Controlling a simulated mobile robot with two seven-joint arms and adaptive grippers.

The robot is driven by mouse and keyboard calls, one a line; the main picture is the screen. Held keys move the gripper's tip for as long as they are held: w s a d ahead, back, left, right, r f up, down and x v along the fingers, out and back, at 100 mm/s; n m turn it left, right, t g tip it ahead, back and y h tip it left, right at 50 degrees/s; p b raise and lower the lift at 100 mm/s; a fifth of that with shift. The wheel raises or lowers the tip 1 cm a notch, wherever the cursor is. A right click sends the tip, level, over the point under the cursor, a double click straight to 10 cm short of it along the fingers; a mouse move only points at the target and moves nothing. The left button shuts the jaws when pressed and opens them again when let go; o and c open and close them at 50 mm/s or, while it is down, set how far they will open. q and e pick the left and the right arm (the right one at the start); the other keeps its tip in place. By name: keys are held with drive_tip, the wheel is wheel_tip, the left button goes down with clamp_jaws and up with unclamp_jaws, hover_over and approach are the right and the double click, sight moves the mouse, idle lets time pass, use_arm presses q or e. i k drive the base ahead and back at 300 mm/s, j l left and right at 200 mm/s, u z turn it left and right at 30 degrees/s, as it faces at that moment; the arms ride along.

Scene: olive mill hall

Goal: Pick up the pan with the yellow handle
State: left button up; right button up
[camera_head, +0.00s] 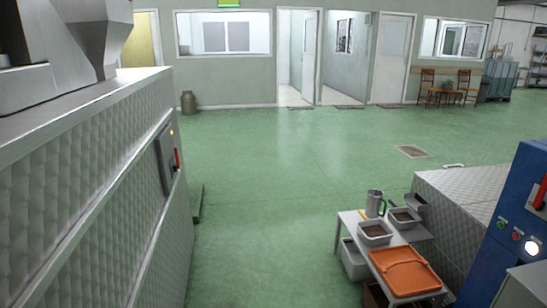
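I cannot make out a pan with a yellow handle for certain. On a small white table (350,219) at the lower right, a small yellow piece (362,214) shows beside a metal jug (375,203). It is too small to tell whether it is a handle. Two grey tubs with dark contents, a nearer one (375,240) and a farther one (404,224), stand close to it. Neither of my grippers is in view.
An orange tray (405,271) covers the table's near end; a grey bin (353,262) is below. A long metal machine (90,190) fills the left. A blue control cabinet (505,240) stands right. The green floor between is clear. Chairs (427,82) stand far back.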

sight(374, 231)
drive_tip(key=i, duration=0.55)
drive_tip(key=i+j+z, duration=0.1)
drive_tip(key=i, duration=0.45)
drive_tip(key=i+j, duration=0.1)
drive_tip(key=i, duration=0.45)
drive_tip(key=i+l+z, duration=0.1)
drive_tip(key=i+l, duration=0.25)
drive_tip(key=i+l+z, duration=0.15)
drive_tip(key=i+l, duration=0.2)
drive_tip(key=i, duration=0.2)
drive_tip(key=i+l+z, duration=0.1)
drive_tip(key=i+l, duration=0.15)
drive_tip(key=i, duration=0.25)
